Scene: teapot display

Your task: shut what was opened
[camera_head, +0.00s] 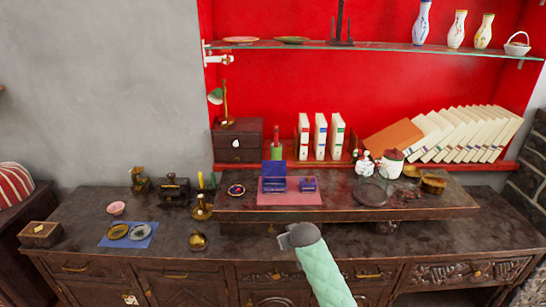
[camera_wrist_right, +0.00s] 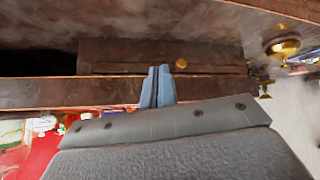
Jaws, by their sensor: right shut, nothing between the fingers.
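My right gripper (camera_head: 284,241) is shut and empty, in front of the raised shelf (camera_head: 400,209) on the cabinet. In the right wrist view its fingertips (camera_wrist_right: 157,82) are together, close to a wooden drawer (camera_wrist_right: 120,56) with a brass knob (camera_wrist_right: 181,64). I cannot tell whether they touch it or how far it stands out. In the head view, my gripper partly hides the drawers under the shelf. A blue box (camera_head: 274,184) on a pink mat (camera_head: 290,200) has an upright blue panel, like a raised lid. My left gripper is not in view.
A brass pot (camera_head: 198,241) and a blue mat (camera_head: 140,242) with dishes lie on the counter. The right counter is mostly clear.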

